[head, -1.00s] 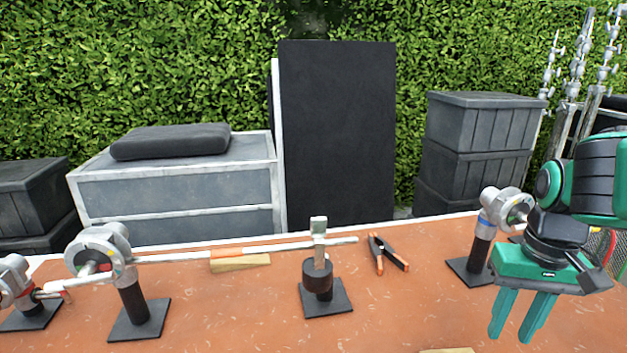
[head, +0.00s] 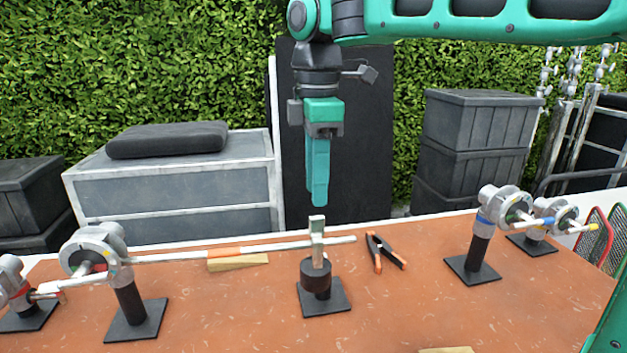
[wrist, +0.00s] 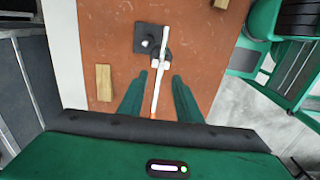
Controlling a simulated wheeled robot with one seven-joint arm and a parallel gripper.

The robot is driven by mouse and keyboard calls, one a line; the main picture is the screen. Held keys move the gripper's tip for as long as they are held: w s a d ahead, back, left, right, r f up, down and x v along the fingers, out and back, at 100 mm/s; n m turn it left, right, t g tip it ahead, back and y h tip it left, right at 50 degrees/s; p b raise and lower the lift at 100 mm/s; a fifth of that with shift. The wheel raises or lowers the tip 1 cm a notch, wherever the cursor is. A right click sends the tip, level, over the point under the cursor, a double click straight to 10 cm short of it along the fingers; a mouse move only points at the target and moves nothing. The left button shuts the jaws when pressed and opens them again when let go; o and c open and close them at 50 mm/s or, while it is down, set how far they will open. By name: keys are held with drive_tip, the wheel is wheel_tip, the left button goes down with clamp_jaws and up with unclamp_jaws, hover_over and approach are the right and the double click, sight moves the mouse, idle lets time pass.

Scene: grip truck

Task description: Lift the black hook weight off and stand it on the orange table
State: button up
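The black hook weight (head: 315,275) is a dark cylinder with a pale upright piece (head: 317,240) above it, at the free end of a pale horizontal rod (head: 200,254). A black square base plate (head: 338,300) lies under it; whether the weight touches a stand is hidden. My gripper (head: 318,204) points down above the pale piece, apart from it and empty. In the wrist view, my gripper's (wrist: 157,83) two fingers are spread on either side of the rod (wrist: 155,95), with the dark weight (wrist: 166,53) ahead. The orange table (head: 390,320) lies below.
An orange-and-black clamp (head: 387,252) lies right of the weight. Grip heads on stands stand left (head: 95,250) and right (head: 487,230).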

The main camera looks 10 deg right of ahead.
sight(316, 216)
drive_tip(key=shift+f, duration=4.3)
drive_tip(key=shift+c, duration=0.5)
clamp_jaws()
drive_tip(key=shift+r, duration=1.25)
